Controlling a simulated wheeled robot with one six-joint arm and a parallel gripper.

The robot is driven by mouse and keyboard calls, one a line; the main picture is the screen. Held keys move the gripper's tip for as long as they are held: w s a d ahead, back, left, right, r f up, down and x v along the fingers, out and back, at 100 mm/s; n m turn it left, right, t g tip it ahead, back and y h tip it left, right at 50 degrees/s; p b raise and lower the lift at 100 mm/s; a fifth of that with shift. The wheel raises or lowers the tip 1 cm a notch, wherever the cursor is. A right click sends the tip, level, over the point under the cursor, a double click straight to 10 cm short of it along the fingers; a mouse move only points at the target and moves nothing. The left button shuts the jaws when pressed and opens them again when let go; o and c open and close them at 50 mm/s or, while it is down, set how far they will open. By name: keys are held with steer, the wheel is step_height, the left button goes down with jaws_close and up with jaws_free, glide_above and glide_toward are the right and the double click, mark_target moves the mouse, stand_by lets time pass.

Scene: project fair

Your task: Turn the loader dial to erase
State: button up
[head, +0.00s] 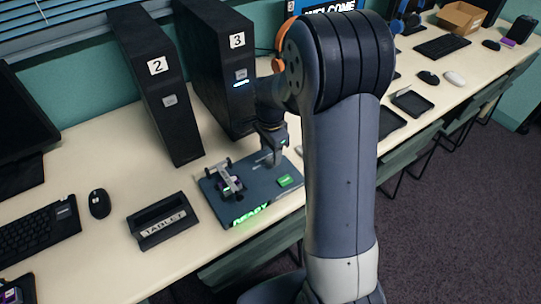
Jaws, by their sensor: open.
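The loader appears to be the dark grey flat panel (240,207) on the table, with a green lit word that looks like READY on its front edge. White markings show near the panel's back. I cannot make out the dial or its setting; it may be hidden by my gripper. My gripper (274,160) is open and points down at the back of the panel. I cannot tell whether it touches anything.
Black towers marked 2 (160,100) and 3 (215,75) stand behind the panel. A TABLET holder (162,221), mouse (99,203) and keyboard (40,232) lie to the left. My arm hides the table just right of the panel.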

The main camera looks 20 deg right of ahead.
mark_target(271, 160)
step_height(271, 160, up, 8)
steer(key=shift+f, duration=0.15)
stand_by(0.3)
step_height(271, 160, down, 11)
steer(key=shift+r, duration=0.1)
stand_by(0.3)
steer(key=shift+n, duration=0.3)
steer(key=shift+r, duration=0.1)
